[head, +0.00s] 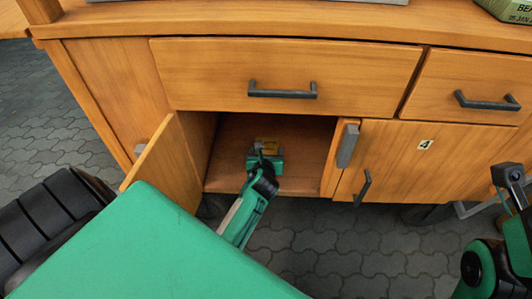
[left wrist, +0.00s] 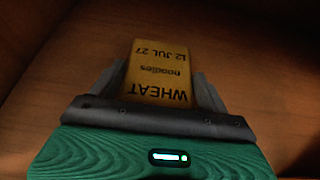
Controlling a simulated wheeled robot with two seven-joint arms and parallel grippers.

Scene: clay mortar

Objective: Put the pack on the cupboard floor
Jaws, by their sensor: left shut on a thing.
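The pack (left wrist: 158,65) is a yellow-brown box with dark print reading "WHEAT noodles 12 JUL 27". In the head view the pack (head: 266,142) shows inside the open cupboard, just beyond my left gripper (head: 264,149). My left gripper (left wrist: 158,88) is shut on the pack, with a finger on each side of it. The cupboard floor (head: 225,180) is bare brown wood around and under the gripper. I cannot tell whether the pack touches the floor. My right gripper (head: 510,178) is at the right edge of the head view; its fingers are not clear.
The cupboard door (head: 165,165) stands open on the left. A closed door (head: 425,160) labelled 4 is to the right, with closed drawers (head: 285,75) above. Dark paving lies below. A green pack (head: 510,8) sits on the top at right.

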